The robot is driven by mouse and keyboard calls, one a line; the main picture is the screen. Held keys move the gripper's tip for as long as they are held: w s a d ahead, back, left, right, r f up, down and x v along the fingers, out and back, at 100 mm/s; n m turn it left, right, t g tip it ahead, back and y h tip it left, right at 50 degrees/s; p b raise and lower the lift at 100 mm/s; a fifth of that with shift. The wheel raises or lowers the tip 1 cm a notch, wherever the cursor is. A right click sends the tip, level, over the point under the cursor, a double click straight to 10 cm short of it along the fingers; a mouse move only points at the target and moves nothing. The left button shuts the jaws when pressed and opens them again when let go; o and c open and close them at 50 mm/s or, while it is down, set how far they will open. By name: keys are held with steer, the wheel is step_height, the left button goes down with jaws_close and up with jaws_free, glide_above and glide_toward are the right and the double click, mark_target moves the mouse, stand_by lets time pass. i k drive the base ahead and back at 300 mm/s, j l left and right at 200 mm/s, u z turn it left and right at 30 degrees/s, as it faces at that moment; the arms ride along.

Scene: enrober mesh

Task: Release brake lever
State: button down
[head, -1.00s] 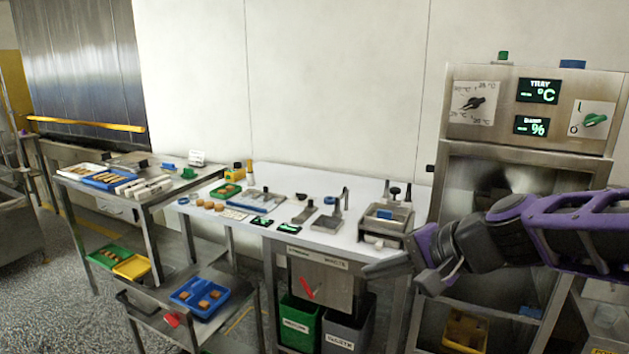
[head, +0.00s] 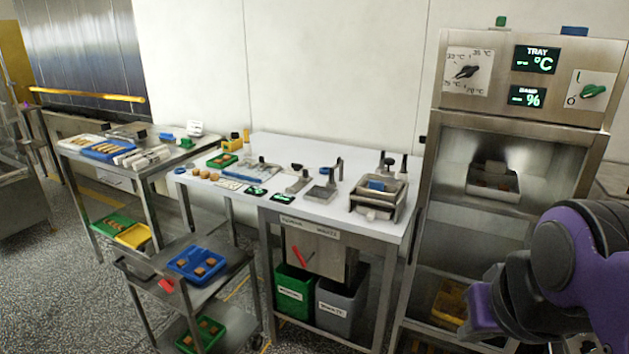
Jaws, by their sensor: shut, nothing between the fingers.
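Two red levers show in the head view, and I cannot tell for certain which is the brake lever. One is a short red lever (head: 167,286) at the near edge of the low steel cart (head: 215,247). The other is a slanted red handle (head: 300,257) on the front of the steel cabinet under the white-topped table. Nothing of mine touches either one. My arm is folded at the lower right, well away from both red parts. The fingers of my gripper do not show.
The cart carries a blue tray (head: 196,265) on top and a green tray (head: 202,334) below. Green (head: 294,292) and grey (head: 341,304) bins stand under the white table (head: 330,215). A steel cabinet with dials (head: 520,75) stands at the right. Speckled floor (head: 65,290) is open at left.

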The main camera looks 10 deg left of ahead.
mark_target(168, 285)
steer(key=u, duration=1.7)
steer(key=i+l, duration=0.15)
steer(key=i, duration=0.4)
steer(key=i+l+u, duration=0.1)
steer(key=i, duration=0.5)
steer(key=i+l+u, duration=0.2)
steer(key=l+u, duration=0.15)
steer(key=l, duration=0.15)
steer(key=i+l+u, duration=0.2)
steer(key=k+j+z, duration=0.5)
steer(key=i+j, duration=0.1)
